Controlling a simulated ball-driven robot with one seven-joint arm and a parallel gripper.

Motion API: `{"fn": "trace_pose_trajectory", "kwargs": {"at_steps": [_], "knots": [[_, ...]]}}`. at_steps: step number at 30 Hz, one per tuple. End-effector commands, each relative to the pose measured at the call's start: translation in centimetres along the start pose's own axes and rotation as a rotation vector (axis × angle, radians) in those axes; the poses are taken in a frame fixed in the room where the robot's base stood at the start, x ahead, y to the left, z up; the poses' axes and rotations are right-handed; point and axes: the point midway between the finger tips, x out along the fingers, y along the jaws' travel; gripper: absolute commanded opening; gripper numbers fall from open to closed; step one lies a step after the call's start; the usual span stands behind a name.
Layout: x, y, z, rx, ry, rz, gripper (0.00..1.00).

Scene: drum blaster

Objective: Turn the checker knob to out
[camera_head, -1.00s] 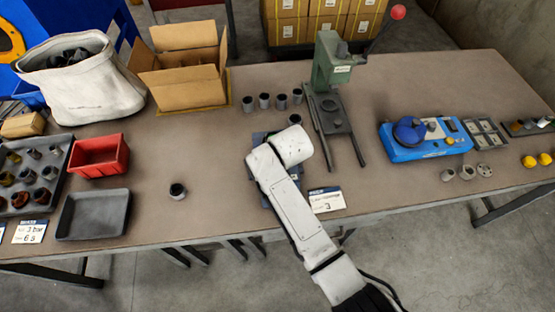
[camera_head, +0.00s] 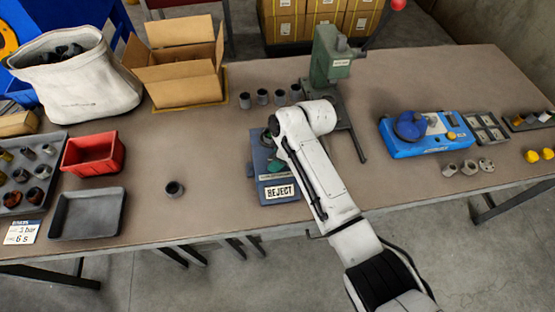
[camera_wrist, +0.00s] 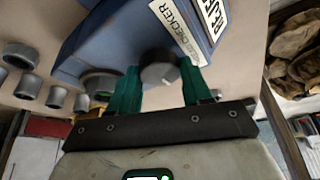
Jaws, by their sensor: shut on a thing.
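The checker (camera_head: 263,160) is a blue-grey box near the table's middle, with a white REJECT sign on its front edge. My arm hides part of it. In the wrist view, the checker's blue body (camera_wrist: 105,38) shows close up, with its tilted label. A dark grey round knob (camera_wrist: 158,68) stands out from the checker. My gripper (camera_wrist: 158,82) has green fingers on either side of the knob and is shut on it. The knob is hidden or too small to make out in the head view. I cannot read a pointer position on it.
Several grey cups (camera_head: 262,97) stand behind the checker. A green press (camera_head: 333,60) stands just behind and right of my arm. A lone cup (camera_head: 174,189), a black tray (camera_head: 88,212) and a red bin (camera_head: 92,154) are left. A blue device (camera_head: 425,135) is right.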

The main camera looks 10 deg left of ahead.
Motion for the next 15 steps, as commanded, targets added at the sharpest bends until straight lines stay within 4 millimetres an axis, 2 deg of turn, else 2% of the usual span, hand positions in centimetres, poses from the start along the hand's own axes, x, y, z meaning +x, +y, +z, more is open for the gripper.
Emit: {"fn": "trace_pose_trajectory", "kwargs": {"at_steps": [15], "knots": [[0.53, 0.44, 0.14, -0.453, -0.001, -0.185, 0.18]]}}
